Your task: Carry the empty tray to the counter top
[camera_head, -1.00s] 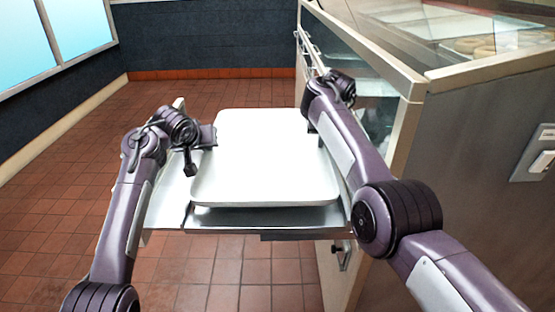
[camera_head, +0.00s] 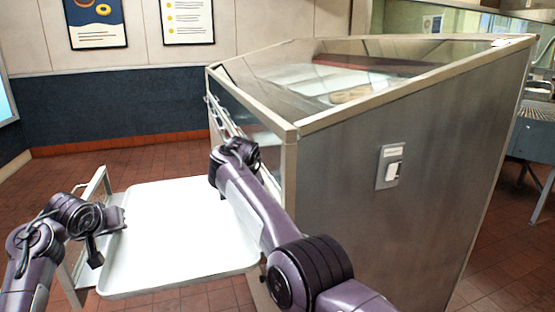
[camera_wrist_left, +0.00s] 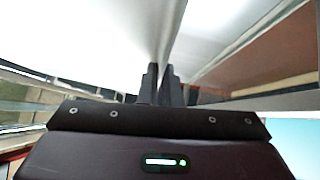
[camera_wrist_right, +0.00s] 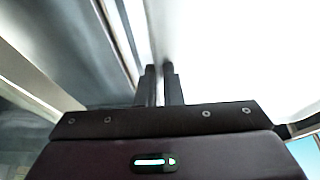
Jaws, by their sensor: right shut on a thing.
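The empty white tray (camera_head: 180,238) is held roughly level in front of me in the head view, left of the display case. My left gripper (camera_head: 121,218) is at its left edge, and its fingers (camera_wrist_left: 160,82) are close together on the rim in the left wrist view. My right gripper (camera_head: 221,190) is at the right edge, partly hidden by my arm. In the right wrist view its fingers (camera_wrist_right: 159,84) are shut on the tray's rim (camera_wrist_right: 166,45). I cannot tell which surface is the counter top.
A glass-topped display case (camera_head: 400,150) with doughnuts inside stands close to my right arm. A pale metal frame (camera_head: 93,200) stands behind the left gripper. A grey-blue unit (camera_head: 533,138) is at the far right. Tiled floor (camera_head: 120,163) lies open beyond the tray.

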